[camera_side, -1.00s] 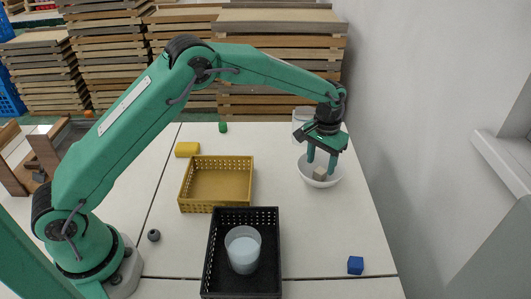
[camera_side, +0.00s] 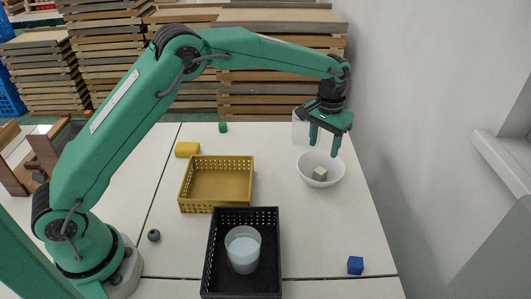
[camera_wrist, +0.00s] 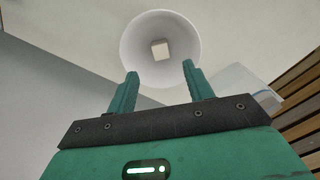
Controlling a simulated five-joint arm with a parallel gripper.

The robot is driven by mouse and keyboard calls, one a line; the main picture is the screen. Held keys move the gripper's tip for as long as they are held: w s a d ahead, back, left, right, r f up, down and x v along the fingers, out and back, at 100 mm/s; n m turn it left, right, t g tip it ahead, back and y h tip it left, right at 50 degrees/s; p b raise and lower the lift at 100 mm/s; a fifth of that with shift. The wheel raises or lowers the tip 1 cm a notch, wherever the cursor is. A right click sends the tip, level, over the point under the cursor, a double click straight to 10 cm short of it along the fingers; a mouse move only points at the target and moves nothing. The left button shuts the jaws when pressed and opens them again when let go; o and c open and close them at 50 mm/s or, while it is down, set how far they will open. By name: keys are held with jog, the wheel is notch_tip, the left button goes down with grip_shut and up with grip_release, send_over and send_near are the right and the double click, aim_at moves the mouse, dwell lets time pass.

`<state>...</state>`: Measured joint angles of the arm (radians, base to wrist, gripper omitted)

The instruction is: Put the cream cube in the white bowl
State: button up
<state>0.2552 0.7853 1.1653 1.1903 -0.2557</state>
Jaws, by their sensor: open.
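The cream cube (camera_side: 319,174) lies inside the white bowl (camera_side: 330,180) at the right side of the table. In the wrist view the cube (camera_wrist: 160,50) rests within the bowl (camera_wrist: 190,66), apart from my fingers. My gripper (camera_side: 324,150) is open and empty, raised above the bowl. In the wrist view its two fingers (camera_wrist: 158,82) stand wide apart with nothing between them.
A clear container (camera_side: 300,130) stands behind the bowl. A tan basket (camera_side: 217,207) and a black basket (camera_side: 212,285) holding a cup (camera_side: 242,250) are left of the bowl. A blue cube (camera_side: 355,265), yellow block (camera_side: 187,149), green object (camera_side: 223,127) and grey ring-like object (camera_side: 154,235) lie apart.

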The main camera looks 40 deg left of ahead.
jog(key=shift+r, duration=0.45)
jog(key=shift+r, duration=0.1)
jog(key=s+a+r+t, duration=0.1)
jog(key=s+a+r, duration=0.4)
jog(key=s+r, duration=0.3)
jog(key=s+a+r+t, duration=0.2)
jog(key=s+a+r, duration=0.2)
jog(key=s+r, duration=0.3)
jog(key=s+a+f+t, duration=0.1)
jog(key=s+a, duration=0.2)
jog(key=s, duration=0.6)
jog(key=s+a+f+t, duration=0.1)
jog(key=s+a, duration=0.1)
jog(key=s, duration=0.8)
jog(key=shift+s+a+t, duration=0.25)
jog(key=shift+a+t, duration=0.05)
jog(key=shift+a, duration=0.1)
